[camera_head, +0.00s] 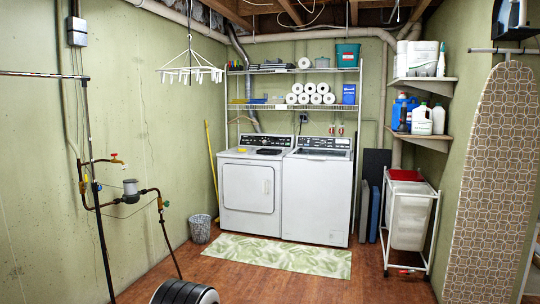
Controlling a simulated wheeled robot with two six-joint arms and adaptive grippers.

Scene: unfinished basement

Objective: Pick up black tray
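I cannot make out a black tray for certain. A flat dark panel (377,166) stands upright against the back wall, to the right of the washer, and I cannot tell what it is. A blue flat panel (374,214) leans in front of it. Neither of my grippers is in view.
A white dryer (251,188) and washer (317,192) stand at the back, with a leafy mat (280,254) before them. A wheeled hamper (408,215) and ironing board (490,180) are at right. Pipes (130,200) stand at left. Wooden floor (330,290) is clear at front centre.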

